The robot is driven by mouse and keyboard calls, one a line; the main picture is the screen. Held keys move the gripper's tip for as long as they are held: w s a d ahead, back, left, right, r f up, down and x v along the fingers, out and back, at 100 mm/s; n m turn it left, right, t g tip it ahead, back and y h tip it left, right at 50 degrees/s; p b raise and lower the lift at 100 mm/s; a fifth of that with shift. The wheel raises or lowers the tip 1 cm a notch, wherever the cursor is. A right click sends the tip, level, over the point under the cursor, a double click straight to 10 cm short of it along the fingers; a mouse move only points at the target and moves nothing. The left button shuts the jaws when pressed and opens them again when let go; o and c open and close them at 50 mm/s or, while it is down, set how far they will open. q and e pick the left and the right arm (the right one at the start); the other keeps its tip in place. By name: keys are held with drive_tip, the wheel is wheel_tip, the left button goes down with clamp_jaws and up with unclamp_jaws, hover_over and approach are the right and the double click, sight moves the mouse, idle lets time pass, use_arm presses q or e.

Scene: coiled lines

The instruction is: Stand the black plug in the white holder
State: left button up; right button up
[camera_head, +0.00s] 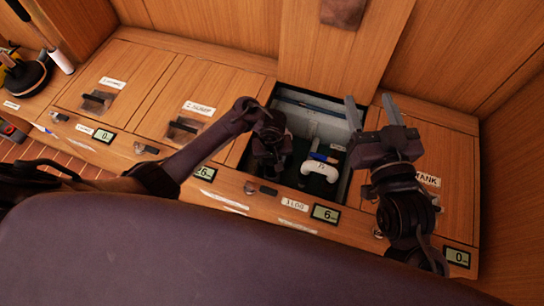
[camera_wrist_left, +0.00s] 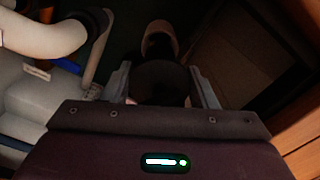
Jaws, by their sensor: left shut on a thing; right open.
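My left gripper (camera_head: 268,160) is down in the open compartment, at its left side. In the left wrist view its fingers (camera_wrist_left: 163,88) are shut on a dark round thing, which looks like the black plug (camera_wrist_left: 160,82). The plug is hidden behind the gripper in the head view. Just beyond it in the wrist view is a shadowed, pale brown curved piece (camera_wrist_left: 160,36); I cannot tell if this is the white holder. My right gripper (camera_head: 372,110) is open and empty, above the compartment's right edge.
A white bent pipe (camera_head: 321,168) stands in the compartment right of my left gripper; it also shows in the left wrist view (camera_wrist_left: 45,30). A blue piece (camera_head: 322,156) is beside it. Shut wooden lids (camera_head: 190,95) lie to the left.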

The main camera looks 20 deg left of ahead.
use_arm(q)
drive_tip(key=shift+p, duration=0.45)
idle(0.4)
drive_tip(key=shift+f+b, duration=1.5)
drive_tip(key=shift+f, duration=1)
drive_tip(key=o, duration=1.7)
drive_tip(key=shift+c, duration=0.2)
